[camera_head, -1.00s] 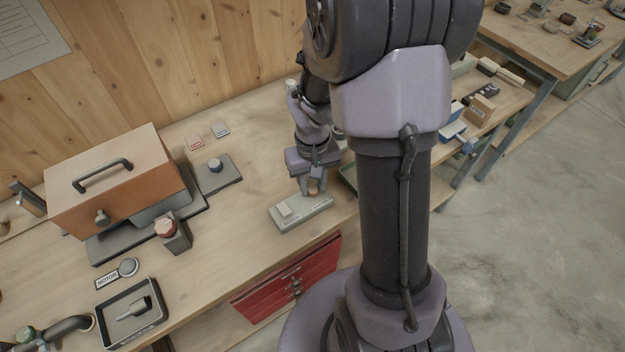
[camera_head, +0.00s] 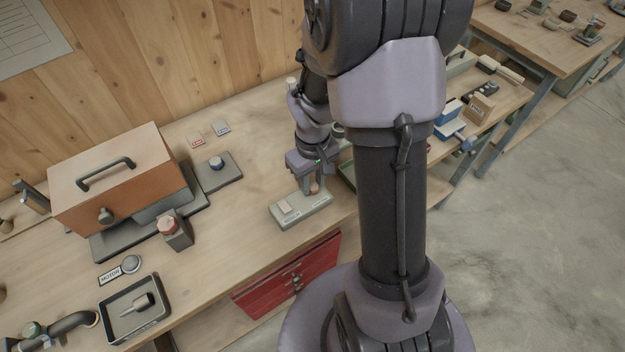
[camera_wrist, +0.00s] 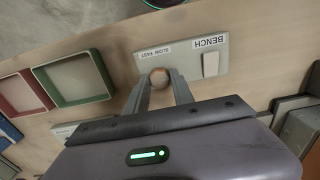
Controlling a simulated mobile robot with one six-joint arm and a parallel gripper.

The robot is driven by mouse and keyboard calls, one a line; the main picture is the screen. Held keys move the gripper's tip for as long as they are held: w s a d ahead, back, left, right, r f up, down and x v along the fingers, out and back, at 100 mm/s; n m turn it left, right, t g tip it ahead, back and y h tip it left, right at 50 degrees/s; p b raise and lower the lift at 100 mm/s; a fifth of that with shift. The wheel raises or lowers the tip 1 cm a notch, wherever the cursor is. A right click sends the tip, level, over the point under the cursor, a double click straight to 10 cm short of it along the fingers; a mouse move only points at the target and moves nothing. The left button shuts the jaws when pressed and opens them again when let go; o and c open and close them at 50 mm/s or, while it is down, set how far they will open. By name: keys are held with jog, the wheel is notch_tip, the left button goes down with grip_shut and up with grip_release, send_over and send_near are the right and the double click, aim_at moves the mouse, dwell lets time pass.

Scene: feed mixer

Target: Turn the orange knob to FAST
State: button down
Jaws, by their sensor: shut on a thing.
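The orange knob (camera_wrist: 159,76) looks brownish-orange and round in the wrist view, at the edge of a pale grey control box (camera_wrist: 184,80). My gripper (camera_wrist: 160,82) is shut on it, one finger on each side. A SLOW FAST label (camera_wrist: 154,52) lies beside the knob; which word it points to cannot be told. A BENCH label (camera_wrist: 210,42) and a white rocker switch (camera_wrist: 210,64) share the box. In the head view, the box (camera_head: 300,214) sits near the bench's front edge, with my gripper (camera_head: 312,185) over its right end and the knob (camera_head: 314,189) partly hidden.
A green-rimmed tray (camera_wrist: 75,80) and a red-rimmed tray (camera_wrist: 22,92) lie close by in the wrist view. An orange machine housing (camera_head: 125,185) and a red-topped button box (camera_head: 170,230) stand to the left. Bare bench lies between them and the control box.

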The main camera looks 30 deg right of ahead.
aim_at(312, 185)
jog(key=c, duration=1.1)
grip_release()
notch_tip(312, 185, up, 18)
jog(key=p, duration=0.6)
jog(key=shift+f, duration=0.25)
